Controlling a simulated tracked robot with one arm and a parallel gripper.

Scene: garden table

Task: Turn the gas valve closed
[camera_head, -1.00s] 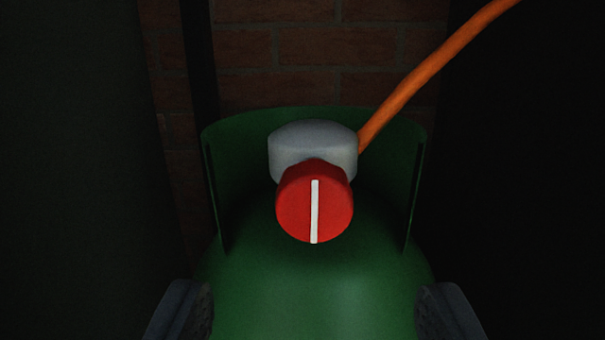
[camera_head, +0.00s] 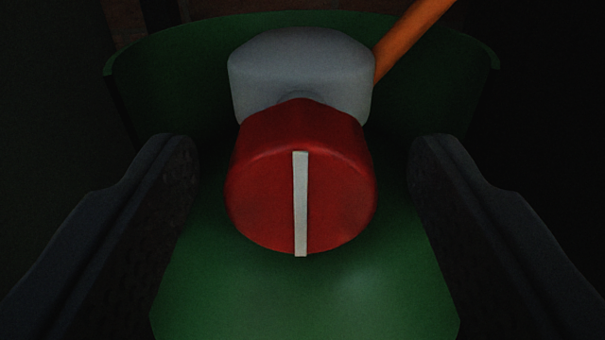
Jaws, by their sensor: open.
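The gas valve is a red round knob (camera_head: 265,195) with a white stripe on its face. The stripe stands upright, close to vertical. The knob sits on the front of a grey regulator (camera_head: 300,70) on top of a green gas bottle (camera_head: 300,300). My gripper (camera_head: 300,160) is open. One dark finger is left of the knob and the other is right of it, with a clear gap on each side in the picture. I see no contact with the knob.
An orange hose (camera_head: 412,38) runs from the regulator up to the right. A curved green collar (camera_head: 165,70) stands around the back of the regulator and comes forward on both sides. A brick wall is behind. Both sides are dark.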

